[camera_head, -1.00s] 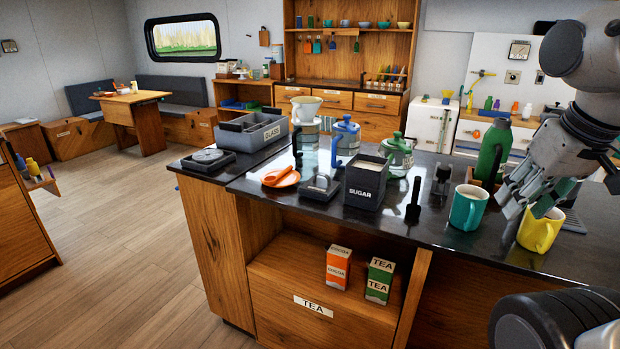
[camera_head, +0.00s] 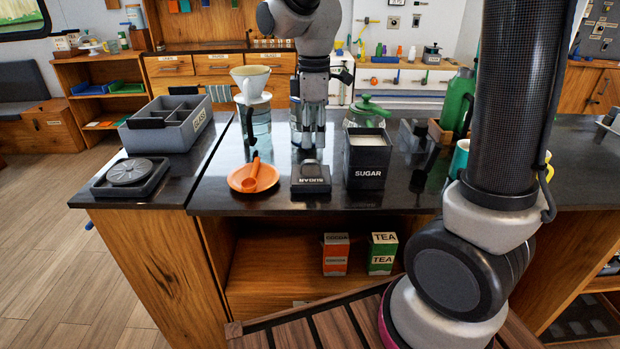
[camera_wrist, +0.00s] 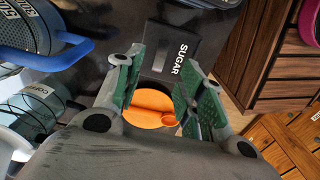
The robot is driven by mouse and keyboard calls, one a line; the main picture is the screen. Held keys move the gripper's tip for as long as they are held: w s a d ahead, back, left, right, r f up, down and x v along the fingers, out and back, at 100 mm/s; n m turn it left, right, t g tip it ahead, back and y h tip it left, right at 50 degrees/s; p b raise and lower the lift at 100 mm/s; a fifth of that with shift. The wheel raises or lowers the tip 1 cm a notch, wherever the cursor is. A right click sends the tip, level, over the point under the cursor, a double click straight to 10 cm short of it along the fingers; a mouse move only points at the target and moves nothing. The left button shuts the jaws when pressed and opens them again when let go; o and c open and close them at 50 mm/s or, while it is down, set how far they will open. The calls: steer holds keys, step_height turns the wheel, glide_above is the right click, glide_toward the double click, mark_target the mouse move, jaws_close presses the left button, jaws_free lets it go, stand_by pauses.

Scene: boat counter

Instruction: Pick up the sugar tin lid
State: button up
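The sugar tin lid (camera_head: 311,180) is a dark, square lid with a raised handle and a white SUGAR label, lying on the black counter. It also shows in the wrist view (camera_wrist: 176,38), beyond my fingers. The open sugar tin (camera_head: 367,170), dark and filled with white sugar, stands just right of the lid. My gripper (camera_head: 307,146) points down above and slightly behind the lid in the head view. In the wrist view my gripper (camera_wrist: 160,72) is open, its green-padded fingers apart with nothing between them, and the lid appears apart from them.
An orange saucer (camera_head: 240,178) with an orange scoop lies left of the lid. A glass dripper jar (camera_head: 251,125) stands behind it. A green-lidded jar (camera_head: 369,109) stands behind the tin. A grey divided bin (camera_head: 165,132) stands left.

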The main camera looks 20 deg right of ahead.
mark_target(311, 160)
steer(key=f, duration=0.8)
steer(key=shift+w+a, duration=0.1)
steer(key=shift+a, duration=0.2)
jaws_close()
